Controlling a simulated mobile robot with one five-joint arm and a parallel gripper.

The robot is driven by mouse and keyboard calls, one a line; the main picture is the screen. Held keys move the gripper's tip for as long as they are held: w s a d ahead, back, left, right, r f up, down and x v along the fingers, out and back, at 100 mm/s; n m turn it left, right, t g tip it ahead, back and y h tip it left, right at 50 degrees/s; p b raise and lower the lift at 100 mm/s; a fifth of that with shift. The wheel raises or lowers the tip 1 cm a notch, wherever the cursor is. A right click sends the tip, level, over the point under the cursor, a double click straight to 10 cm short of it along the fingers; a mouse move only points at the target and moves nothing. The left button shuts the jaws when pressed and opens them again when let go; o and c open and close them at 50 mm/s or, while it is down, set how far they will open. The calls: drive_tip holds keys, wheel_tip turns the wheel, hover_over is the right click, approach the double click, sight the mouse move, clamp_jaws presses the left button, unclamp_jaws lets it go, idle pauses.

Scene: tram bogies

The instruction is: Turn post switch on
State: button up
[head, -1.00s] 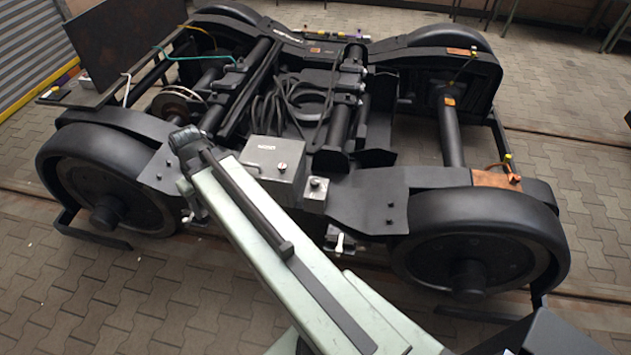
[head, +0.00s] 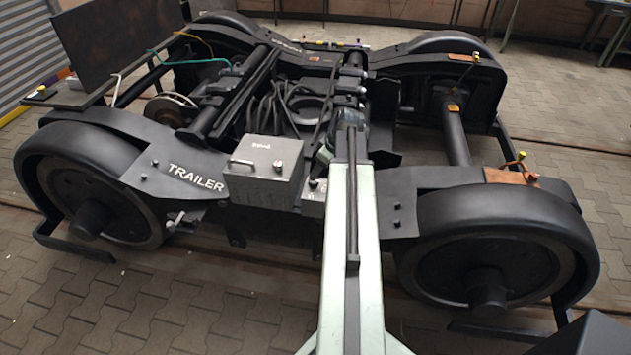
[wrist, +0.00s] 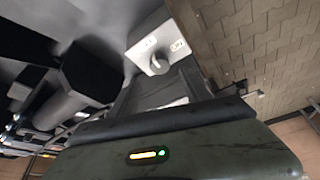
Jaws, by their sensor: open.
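The post switch is a small light grey box (head: 313,196) on the front edge of the bogie, right of a larger grey cabinet. In the head view my arm covers its right part. I cannot read the marks. The green and black body of my gripper (wrist: 160,125) fills the bottom of the wrist view, apart from the knob. My gripper is open; its fingertips cannot be made out clearly. In the head view it is hidden behind my arm.
A wheel (head: 490,250) stands at the right, another (head: 90,190) at the left. Cables (head: 270,105) lie behind. Paved floor in front is free.

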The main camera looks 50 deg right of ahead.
sight(314, 184)
drive_tip(key=b+x, duration=0.5)
drive_tip(key=x, duration=0.1)
drive_tip(key=shift+f, duration=0.25)
drive_tip(key=shift+r, duration=0.1)
